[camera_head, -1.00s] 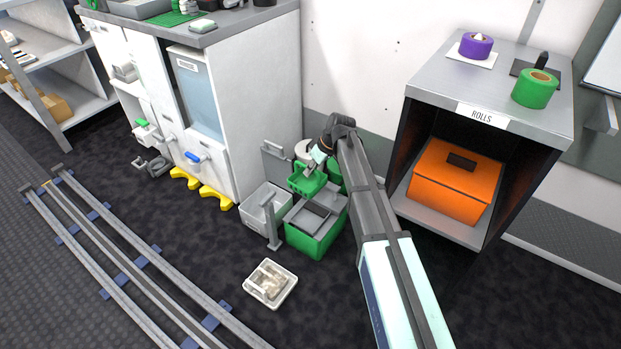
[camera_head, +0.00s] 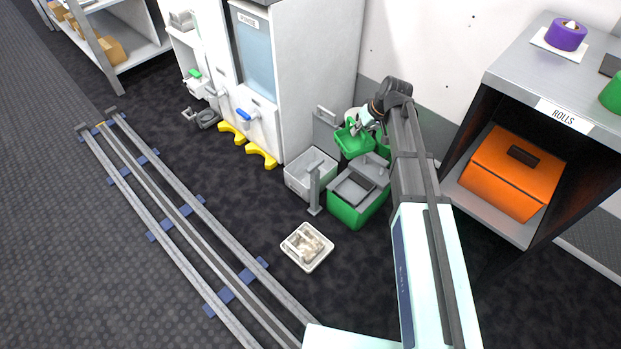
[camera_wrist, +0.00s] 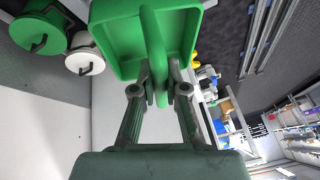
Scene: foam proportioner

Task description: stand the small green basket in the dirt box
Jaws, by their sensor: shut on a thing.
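The small green basket (camera_head: 352,142) hangs in my gripper (camera_head: 366,119), which is shut on its handle, just behind and above the floor boxes. In the wrist view the basket (camera_wrist: 112,38) fills the top, with both fingertips (camera_wrist: 160,92) closed on its middle bar. Below it on the floor stand an open light-grey box (camera_head: 311,176) and a green box (camera_head: 352,208) with a grey inside. No readable label tells me which one is the dirt box. The basket is apart from the grey box; its clearance from the green box cannot be judged.
A grey post (camera_head: 314,192) stands in front of the boxes. A white tray of pale pieces (camera_head: 307,247) lies on the floor nearer. The white cabinet (camera_head: 318,80) is left, the rolls shelf (camera_head: 490,205) right. Lidded bins (camera_wrist: 85,62) show in the wrist view. Floor rails (camera_head: 190,225) run left.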

